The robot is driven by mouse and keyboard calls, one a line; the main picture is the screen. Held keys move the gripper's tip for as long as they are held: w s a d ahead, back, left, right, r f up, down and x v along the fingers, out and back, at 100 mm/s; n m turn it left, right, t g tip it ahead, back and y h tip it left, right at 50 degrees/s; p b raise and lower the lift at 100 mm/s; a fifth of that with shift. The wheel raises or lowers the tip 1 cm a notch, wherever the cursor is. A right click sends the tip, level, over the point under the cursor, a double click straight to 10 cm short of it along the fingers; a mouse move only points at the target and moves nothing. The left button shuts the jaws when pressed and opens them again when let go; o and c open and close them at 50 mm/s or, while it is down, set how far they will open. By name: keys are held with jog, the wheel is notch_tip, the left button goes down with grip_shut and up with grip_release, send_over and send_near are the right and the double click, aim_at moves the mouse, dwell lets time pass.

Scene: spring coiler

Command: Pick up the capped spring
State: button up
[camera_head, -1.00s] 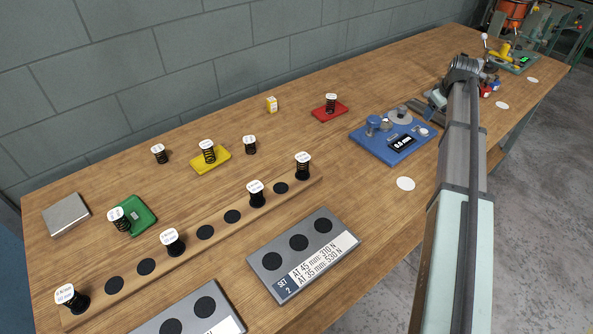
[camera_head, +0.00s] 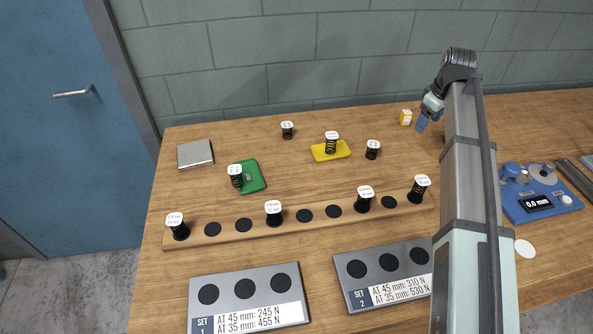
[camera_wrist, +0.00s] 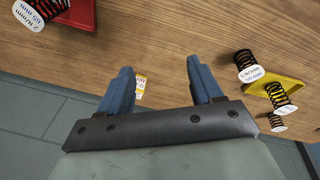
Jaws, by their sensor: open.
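Several black coil springs with white caps stand on the table, and I cannot tell which one the task means. One stands on the yellow plate (camera_head: 345,154), one at the green tray (camera_head: 252,181), and two stand loose: a right one (camera_head: 372,150) and a back left one (camera_head: 287,130). Several more stand along the wooden rail (camera_head: 390,212). My gripper (camera_head: 422,122) is open and empty, above the back of the table near the small yellow box (camera_head: 405,117). In the wrist view, its blue fingers (camera_wrist: 161,75) are apart, and a capped spring (camera_wrist: 246,64) stands to their right.
The wrist view shows a red plate (camera_wrist: 82,14) with a capped spring (camera_wrist: 45,10) at top left. Two grey set trays (camera_head: 240,290) lie in front of the rail. A blue device (camera_head: 545,203) stands right of my arm. The grey wall is close behind.

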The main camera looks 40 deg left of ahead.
jog(key=s+a+r+n, duration=0.1)
jog(key=s+a, duration=0.4)
jog(key=a, duration=0.2)
jog(key=s+a+r+n+g, duration=0.1)
jog(key=s+a+n, duration=0.1)
jog(key=s+a, duration=0.4)
jog(key=s+a+r+n, duration=0.1)
jog(key=s+a+n, duration=0.1)
jog(key=s+a, duration=0.4)
jog(key=shift+s+a, duration=0.2)
jog(key=shift+a, duration=1.7)
jog(key=s+a+r+n, duration=0.2)
jog(key=s+a+n, duration=0.1)
jog(key=s+a, duration=0.75)
jog(key=r+n+g+h, duration=0.1)
jog(key=n, duration=0.1)
send_over(234, 169)
jog(key=f, duration=0.8)
jog(key=shift+s+a, duration=0.2)
jog(key=shift+s, duration=0.1)
jog(key=shift+w+d+f, duration=0.15)
jog(key=shift+f, duration=1.2)
jog(key=shift+w+d+f, duration=0.1)
jog(key=shift+f, duration=1.2)
